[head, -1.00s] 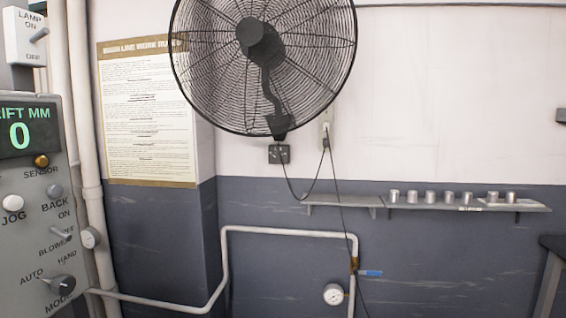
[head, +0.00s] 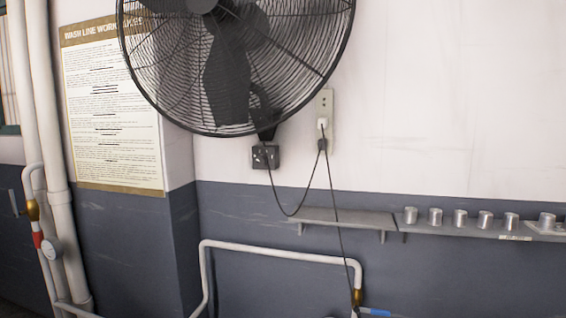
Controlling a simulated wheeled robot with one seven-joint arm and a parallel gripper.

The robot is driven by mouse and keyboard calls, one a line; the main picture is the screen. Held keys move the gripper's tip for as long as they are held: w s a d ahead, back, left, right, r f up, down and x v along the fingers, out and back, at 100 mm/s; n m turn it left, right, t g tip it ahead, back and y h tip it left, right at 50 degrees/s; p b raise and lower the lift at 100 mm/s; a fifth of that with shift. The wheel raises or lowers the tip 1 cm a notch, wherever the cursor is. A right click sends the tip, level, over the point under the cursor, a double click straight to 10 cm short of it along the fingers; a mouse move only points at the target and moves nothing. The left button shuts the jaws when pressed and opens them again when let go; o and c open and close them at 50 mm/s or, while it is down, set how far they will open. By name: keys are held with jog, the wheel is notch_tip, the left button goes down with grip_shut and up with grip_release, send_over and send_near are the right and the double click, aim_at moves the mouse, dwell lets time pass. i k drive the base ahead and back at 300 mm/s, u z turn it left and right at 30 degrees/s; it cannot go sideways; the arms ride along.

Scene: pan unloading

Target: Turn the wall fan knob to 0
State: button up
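The wall fan (head: 240,60) is a large black caged fan on the white upper wall, at the top of the head view and cut off by its upper edge. Just below its mount is a small dark square control box (head: 266,157) on the wall. Pale marks show on its face, but the knob and its setting are too small to read. A black cord hangs from near the box and loops up to the wall outlet (head: 324,122). My gripper is not in view.
A grey wall shelf (head: 345,219) runs below and right of the box, with several metal cups (head: 460,218) on its right part. White pipes (head: 280,251) run low on the wall. A notice (head: 112,110) hangs at left. The wall between box and shelf is clear apart from cords.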

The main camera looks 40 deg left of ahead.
aim_at(261, 161)
jog(key=z, duration=0.05)
jog(key=i, duration=0.5)
jog(key=u, duration=0.9)
